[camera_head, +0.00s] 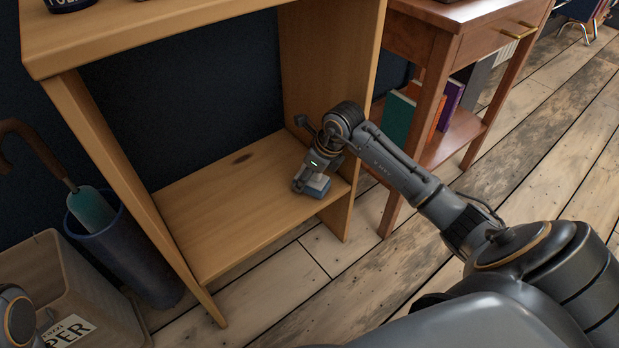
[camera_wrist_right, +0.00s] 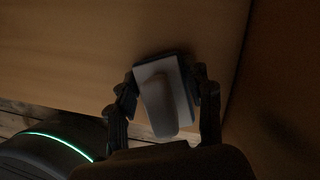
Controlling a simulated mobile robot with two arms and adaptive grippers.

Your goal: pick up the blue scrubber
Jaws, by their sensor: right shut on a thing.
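The blue scrubber (camera_head: 318,187) is on or just above the lower board (camera_head: 215,215) of the wooden shelf, near its right front corner. My right gripper (camera_head: 310,182) reaches down to it and is shut on it. In the right wrist view the scrubber (camera_wrist_right: 165,98) looks pale grey with a raised handle, dark in the shade. The fingers of my right gripper (camera_wrist_right: 163,100) press on its two sides. I cannot tell whether the scrubber touches the board. My left gripper is not in view; only a piece of my left arm shows at the lower left.
The shelf's right side panel (camera_head: 330,60) stands close to my right gripper. A red-brown side table (camera_head: 455,45) with books (camera_head: 400,120) is to the right. A blue bin (camera_head: 125,255) with an umbrella (camera_head: 90,208) and a beige crate (camera_head: 100,310) stand left.

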